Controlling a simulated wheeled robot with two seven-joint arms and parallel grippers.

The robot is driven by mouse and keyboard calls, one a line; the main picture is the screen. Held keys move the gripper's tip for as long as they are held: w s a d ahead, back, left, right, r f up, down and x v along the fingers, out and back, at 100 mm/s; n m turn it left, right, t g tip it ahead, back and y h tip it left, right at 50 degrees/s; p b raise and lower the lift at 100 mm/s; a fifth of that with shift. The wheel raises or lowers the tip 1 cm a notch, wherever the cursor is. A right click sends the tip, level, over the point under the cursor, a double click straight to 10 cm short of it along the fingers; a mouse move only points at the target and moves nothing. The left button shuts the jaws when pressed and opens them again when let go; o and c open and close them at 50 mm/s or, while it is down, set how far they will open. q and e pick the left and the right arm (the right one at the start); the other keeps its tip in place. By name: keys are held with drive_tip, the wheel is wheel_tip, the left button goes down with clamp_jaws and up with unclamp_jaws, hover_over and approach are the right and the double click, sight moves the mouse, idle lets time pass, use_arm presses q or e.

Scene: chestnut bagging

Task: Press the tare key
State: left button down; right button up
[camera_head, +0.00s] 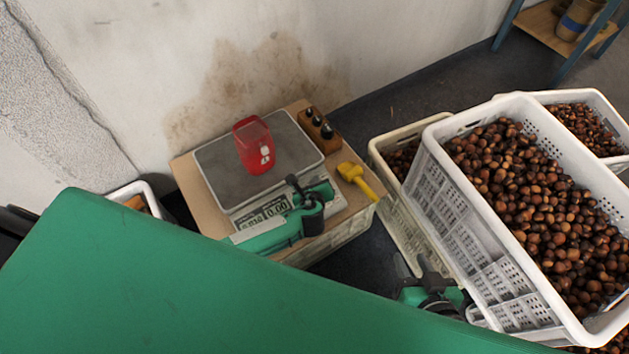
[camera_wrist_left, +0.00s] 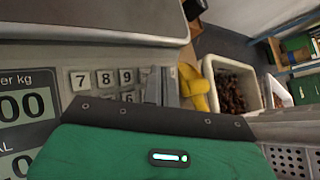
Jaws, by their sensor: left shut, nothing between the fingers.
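The scale (camera_head: 215,165) stands on a wooden board, with a red, open-topped container (camera_head: 254,146) on its grey plate. Its front panel (camera_head: 265,213) shows a display that seems to read 0.00. In the left wrist view the number keys 7, 8 and 9 of the keypad (camera_wrist_left: 104,78) show beside the display (camera_wrist_left: 25,105). My left gripper (camera_head: 294,184) is shut and empty over the keypad's right part. Its fingers (camera_wrist_left: 160,86) hide keys there, and I cannot make out the tare key or any contact. My right gripper (camera_head: 412,265) is open and empty beside the white crate.
A yellow scoop (camera_head: 357,180) and a block of weights (camera_head: 319,129) lie right of the scale on the board (camera_head: 190,185). A large white crate (camera_head: 455,215) of chestnuts stands at the right, with further crates around it. A stained wall is behind.

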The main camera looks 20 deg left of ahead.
use_arm(q)
drive_tip(key=shift+w+a+f, duration=0.1)
drive_tip(key=shift+f, duration=0.2)
idle(0.6)
drive_tip(key=shift+r, duration=0.1)
drive_tip(key=shift+s+d+r+p, duration=0.2)
drive_tip(key=shift+r+p, duration=0.4)
drive_tip(key=shift+p, duration=0.3)
drive_tip(key=r+p, duration=0.1)
drive_tip(key=d+r+p, duration=0.1)
drive_tip(key=r+p, duration=0.1)
drive_tip(key=s+r+p, duration=0.1)
drive_tip(key=p, duration=0.1)
drive_tip(key=shift+d+r, duration=0.15)
drive_tip(key=shift+r, duration=0.25)
idle(1.3)
